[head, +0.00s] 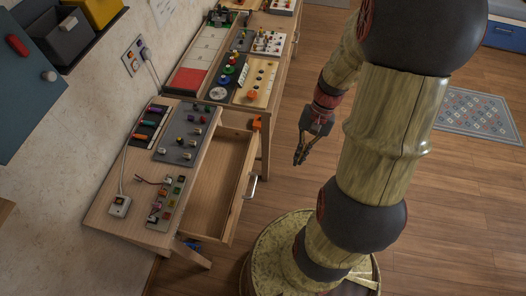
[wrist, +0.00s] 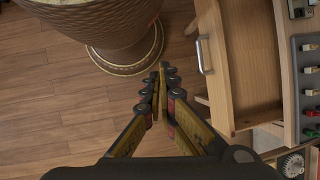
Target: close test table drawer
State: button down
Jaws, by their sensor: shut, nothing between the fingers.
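The test table (head: 118,214) stands against the wall in the head view. Its wooden drawer (head: 222,182) is pulled out to the right, and its inside looks empty. A metal handle (head: 251,187) is on the drawer's front. The drawer also shows in the wrist view (wrist: 252,62), with its handle (wrist: 205,55) on the left face. My gripper (head: 299,161) is shut and empty, pointing down, to the right of the drawer front and apart from it. In the wrist view the fingertips (wrist: 160,72) are together over the floor, left of the handle.
Switch and button panels (head: 187,133) lie on the table top. A second table with boards (head: 213,65) stands behind it. An orange object (head: 256,124) sits near the drawer's back corner. Wood floor (head: 285,105) is clear behind my gripper. A patterned rug (head: 478,115) lies at the right.

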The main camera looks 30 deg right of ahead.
notch_tip(320, 180, down, 22)
jog(key=w+d+f+m+t+y+b, duration=0.1)
jog(key=w+d+m+t+y+b, duration=0.15)
jog(key=m+t+y, duration=0.85)
jog(key=w+d+r+m+t+h, duration=0.2)
jog(key=w+d+m+t+h, duration=0.1)
jog(key=w+d+m, duration=0.35)
jog(key=b+x, duration=0.4)
jog(key=x, duration=1)
jog(key=shift+w+a+n, duration=0.2)
jog(key=shift+w+n, duration=0.05)
jog(key=shift+n, duration=0.1)
